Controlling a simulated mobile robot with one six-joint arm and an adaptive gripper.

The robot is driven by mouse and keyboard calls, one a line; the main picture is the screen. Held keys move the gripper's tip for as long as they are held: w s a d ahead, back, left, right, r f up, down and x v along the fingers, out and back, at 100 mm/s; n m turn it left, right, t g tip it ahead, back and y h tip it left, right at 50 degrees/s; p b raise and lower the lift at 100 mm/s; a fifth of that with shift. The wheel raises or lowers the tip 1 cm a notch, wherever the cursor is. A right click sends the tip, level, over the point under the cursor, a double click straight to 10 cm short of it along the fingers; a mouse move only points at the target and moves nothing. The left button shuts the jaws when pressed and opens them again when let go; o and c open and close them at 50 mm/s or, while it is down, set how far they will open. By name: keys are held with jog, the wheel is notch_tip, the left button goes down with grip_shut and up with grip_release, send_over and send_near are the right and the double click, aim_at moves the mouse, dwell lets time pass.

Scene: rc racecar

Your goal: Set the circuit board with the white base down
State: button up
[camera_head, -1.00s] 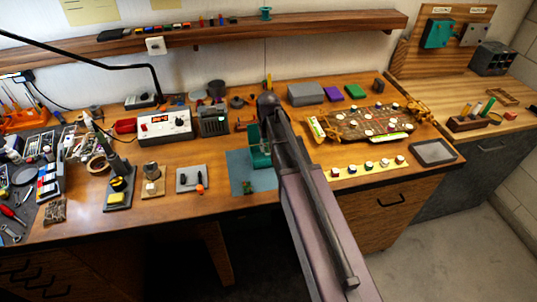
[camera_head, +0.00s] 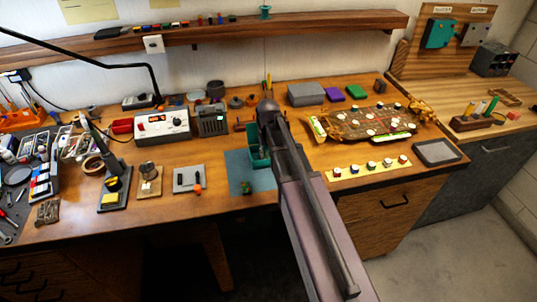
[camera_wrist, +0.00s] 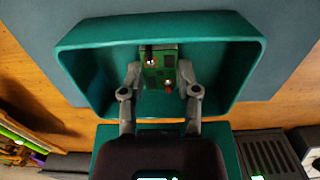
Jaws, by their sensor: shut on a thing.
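In the wrist view, my gripper (camera_wrist: 160,78) is shut on a small green circuit board (camera_wrist: 158,62) with red parts on it. The board is between my two fingers and shows against the inside of an open teal bin (camera_wrist: 240,42). I cannot tell whether it touches the bin, and its white base does not show clearly. In the head view, the teal bin (camera_head: 260,160) stands on a blue-grey mat (camera_head: 236,165), partly behind my arm. My gripper and the held board are hidden there.
A small green item (camera_head: 247,188) lies on the mat's front part. A grey pad with an orange knob (camera_head: 188,179) and a power supply (camera_head: 163,125) are left. A yellow strip of knobs (camera_head: 345,173), a racecar-like model (camera_head: 360,123) and a grey tray (camera_head: 437,153) are right.

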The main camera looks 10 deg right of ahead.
jog(key=shift+f, duration=0.2)
jog(key=o, duration=0.9)
jog(key=shift+r, duration=0.2)
notch_tip(320, 180, up, 12)
jog(key=p, duration=1.2)
dwell(0.3)
jog(key=s, duration=1.6)
jog(key=shift+s+d, duration=0.1)
jog(key=shift+s, duration=0.05)
